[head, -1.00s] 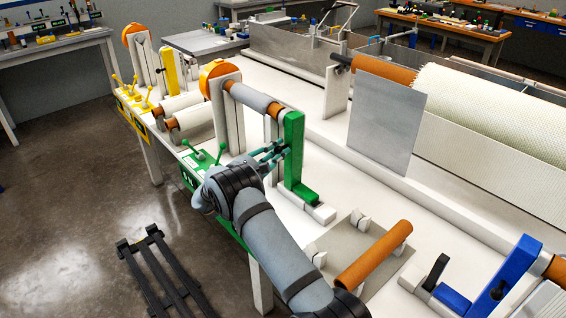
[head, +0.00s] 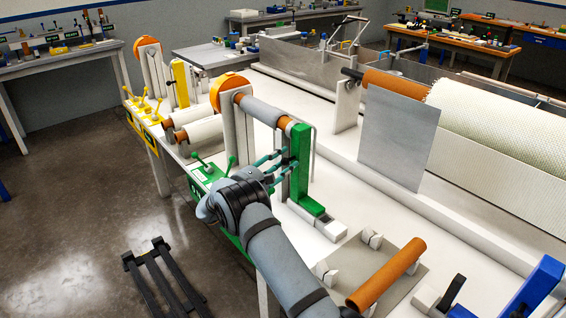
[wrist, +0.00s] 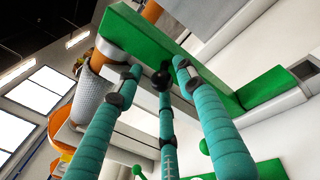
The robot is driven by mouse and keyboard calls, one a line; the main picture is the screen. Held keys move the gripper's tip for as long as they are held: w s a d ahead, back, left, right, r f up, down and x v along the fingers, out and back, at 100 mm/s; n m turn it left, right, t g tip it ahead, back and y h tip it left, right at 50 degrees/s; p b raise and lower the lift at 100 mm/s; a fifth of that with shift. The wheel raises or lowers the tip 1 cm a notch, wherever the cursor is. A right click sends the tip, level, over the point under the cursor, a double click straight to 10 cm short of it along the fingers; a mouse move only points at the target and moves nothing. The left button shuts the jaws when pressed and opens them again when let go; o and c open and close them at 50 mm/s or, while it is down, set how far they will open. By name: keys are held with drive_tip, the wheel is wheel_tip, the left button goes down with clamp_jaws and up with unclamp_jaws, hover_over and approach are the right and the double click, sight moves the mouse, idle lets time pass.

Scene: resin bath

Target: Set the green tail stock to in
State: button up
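The green tail stock (head: 302,165) stands upright at the right end of a grey roll (head: 258,106) with an orange core. Its green foot runs along a pale rail with a grey block at the end. The upright is beside the core's end; whether they touch is unclear. My gripper (head: 279,172) is at the left side of the upright, below the roll. In the wrist view my gripper (wrist: 157,72) has three teal fingers with tips apart, close to the tail stock (wrist: 170,50). A black part lies between the outer fingertips. Contact is hard to tell.
A green control panel (head: 208,173) with levers lies left of my gripper. A loose orange core (head: 388,272) rests front right, near a blue stand (head: 536,290). A grey sheet (head: 398,140) hangs behind.

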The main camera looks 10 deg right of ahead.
drive_tip(key=v, duration=1.2)
drive_tip(key=shift+d, duration=0.1)
drive_tip(key=x, duration=1.2)
drive_tip(key=shift+w+d, duration=0.1)
drive_tip(key=shift+d, duration=0.05)
drive_tip(key=shift+s+p, duration=0.25)
drive_tip(key=shift+p, duration=0.2)
drive_tip(key=shift+s+d+r, duration=0.1)
drive_tip(key=shift+s+d, duration=0.2)
drive_tip(key=shift+s, duration=0.25)
drive_tip(key=shift+s+d+r, duration=0.1)
drive_tip(key=shift+s+d, duration=0.15)
drive_tip(key=shift+s, duration=0.3)
drive_tip(key=shift+w+a+f, duration=0.1)
drive_tip(key=shift+w+f, duration=0.1)
